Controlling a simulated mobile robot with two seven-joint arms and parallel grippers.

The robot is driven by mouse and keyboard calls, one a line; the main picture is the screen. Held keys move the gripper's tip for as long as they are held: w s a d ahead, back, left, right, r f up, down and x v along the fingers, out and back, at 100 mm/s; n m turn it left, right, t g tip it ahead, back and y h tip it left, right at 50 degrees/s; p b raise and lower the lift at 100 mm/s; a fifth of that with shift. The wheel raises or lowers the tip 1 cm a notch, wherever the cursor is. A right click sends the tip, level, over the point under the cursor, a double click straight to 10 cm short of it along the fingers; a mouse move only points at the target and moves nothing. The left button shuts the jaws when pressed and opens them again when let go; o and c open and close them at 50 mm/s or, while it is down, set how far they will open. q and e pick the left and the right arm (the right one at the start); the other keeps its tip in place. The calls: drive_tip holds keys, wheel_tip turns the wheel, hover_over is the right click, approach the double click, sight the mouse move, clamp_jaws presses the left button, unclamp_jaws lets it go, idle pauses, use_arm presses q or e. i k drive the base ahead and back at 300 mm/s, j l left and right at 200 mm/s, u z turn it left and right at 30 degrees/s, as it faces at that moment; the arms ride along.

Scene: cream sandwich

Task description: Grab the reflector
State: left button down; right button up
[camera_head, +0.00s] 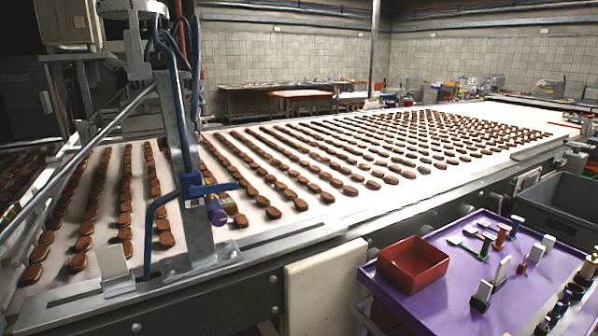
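I cannot tell for certain which object is the reflector. A pale, flat rectangular plate (113,262) stands upright on a small bracket at the conveyor's near edge, at the lower left. A purple and grey cylindrical sensor-like part (215,211) is mounted on the metal post to its right, beside blue brackets. Several small white, green and dark parts (501,268) stand or lie on the purple trolley top (405,309) at the lower right. Neither of my grippers shows in the head view.
A wide white conveyor (330,215) carries rows of brown oval biscuits. A metal post (180,140) with blue tubing rises at its near left edge. A red bin (413,264) sits on the trolley, and a dark grey crate (562,205) is beyond it.

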sight(112, 263)
drive_tip(key=j+u, duration=0.1)
drive_tip(key=u, duration=0.25)
drive_tip(key=j+u, duration=0.15)
drive_tip(key=u, duration=0.2)
drive_tip(key=j+u, duration=0.1)
drive_tip(key=u, duration=0.25)
